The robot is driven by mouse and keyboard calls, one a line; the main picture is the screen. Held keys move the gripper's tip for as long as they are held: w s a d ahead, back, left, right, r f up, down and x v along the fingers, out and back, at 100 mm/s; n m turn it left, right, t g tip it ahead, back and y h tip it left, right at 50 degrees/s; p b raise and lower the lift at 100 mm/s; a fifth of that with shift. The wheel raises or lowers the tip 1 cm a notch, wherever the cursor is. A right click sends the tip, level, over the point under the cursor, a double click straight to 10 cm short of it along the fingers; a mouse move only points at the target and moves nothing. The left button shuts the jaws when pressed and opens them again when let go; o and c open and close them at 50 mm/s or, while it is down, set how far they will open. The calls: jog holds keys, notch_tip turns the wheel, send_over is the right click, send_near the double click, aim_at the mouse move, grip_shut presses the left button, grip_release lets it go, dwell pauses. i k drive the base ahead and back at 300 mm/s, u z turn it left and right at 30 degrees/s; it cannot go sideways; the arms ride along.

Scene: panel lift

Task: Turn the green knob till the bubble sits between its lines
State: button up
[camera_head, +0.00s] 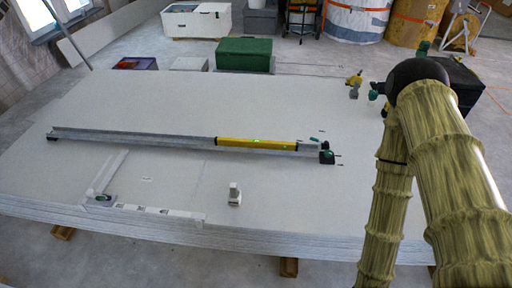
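A yellow spirit level (238,141) lies along the right part of a long grey metal rail (130,135) on a stack of pale panels. A small bright spot near its middle may be its vial; the bubble and its lines are too small to make out. A dark fitting with green on it, which looks like the green knob (326,156), sits at the rail's right end. My arm bends at the right side of the view and runs down out of the bottom edge.
The panel stack (330,215) has bare room around the rail. Small tools (354,84) lie at the back right. A green box (244,54) stands behind.

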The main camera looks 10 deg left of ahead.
aim_at(327, 153)
jog(key=u, duration=0.2)
jog(key=k, duration=0.35)
jog(key=z, duration=1)
jog(key=i, duration=0.6)
jog(key=u, duration=0.7)
jog(key=i, duration=0.6)
jog(key=u, duration=0.65)
